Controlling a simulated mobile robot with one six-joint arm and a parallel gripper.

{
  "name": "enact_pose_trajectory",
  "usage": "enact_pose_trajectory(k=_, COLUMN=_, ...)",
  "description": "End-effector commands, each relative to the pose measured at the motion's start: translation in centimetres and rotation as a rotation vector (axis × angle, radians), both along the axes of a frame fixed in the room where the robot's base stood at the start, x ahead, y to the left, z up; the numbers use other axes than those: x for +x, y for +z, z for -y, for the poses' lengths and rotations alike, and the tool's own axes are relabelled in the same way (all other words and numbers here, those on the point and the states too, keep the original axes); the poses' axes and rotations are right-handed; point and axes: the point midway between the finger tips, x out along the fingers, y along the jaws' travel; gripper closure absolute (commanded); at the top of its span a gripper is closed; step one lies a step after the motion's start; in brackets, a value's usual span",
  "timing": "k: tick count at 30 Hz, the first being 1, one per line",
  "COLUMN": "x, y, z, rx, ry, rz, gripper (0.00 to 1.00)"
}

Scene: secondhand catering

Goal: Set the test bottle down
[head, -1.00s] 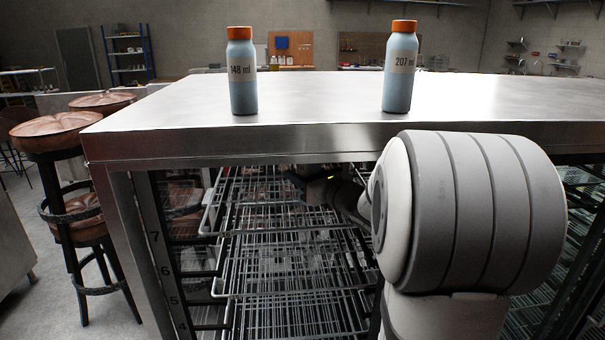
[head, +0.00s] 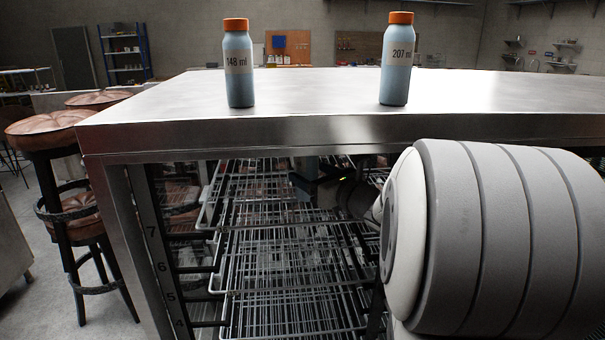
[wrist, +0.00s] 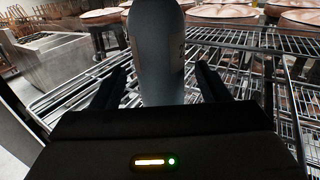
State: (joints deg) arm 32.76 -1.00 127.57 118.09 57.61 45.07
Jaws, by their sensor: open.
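A blue-grey bottle (wrist: 160,55), taken to be the test bottle, stands between the fingers of my gripper (wrist: 160,80) in the wrist view. The jaws are open, with a narrow gap on each side of the bottle. Its top is cut off and its base is hidden behind the gripper body. In the head view, a bluish part of it (head: 305,168) shows in shade under the counter's front edge, with my dark gripper (head: 322,186) beside it. Whether its base touches a shelf cannot be seen.
Two blue bottles with orange caps, marked 148 ml (head: 239,75) and 207 ml (head: 396,70), stand on the steel counter (head: 300,90). Wire shelves (head: 290,245) fill the space below, between dark numbered uprights (head: 155,245). Leather stools (head: 50,130) stand at left.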

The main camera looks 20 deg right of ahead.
Motion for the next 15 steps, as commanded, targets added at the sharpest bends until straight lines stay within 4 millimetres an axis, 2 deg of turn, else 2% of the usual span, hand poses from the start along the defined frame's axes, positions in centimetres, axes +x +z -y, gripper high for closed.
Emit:
enact_pose_trajectory(k=3, x=-1.8, y=-0.1, z=0.6, rx=0.000, ry=-0.003, rz=0.002, gripper=0.31)
enact_pose_trajectory(k=6, x=-2.7, y=-0.1, z=0.8, rx=0.000, ry=-0.001, rz=0.001, gripper=0.31)
enact_pose_trajectory(k=15, x=-3.2, y=0.0, z=0.8, rx=0.001, ry=0.002, rz=0.000, gripper=0.31)
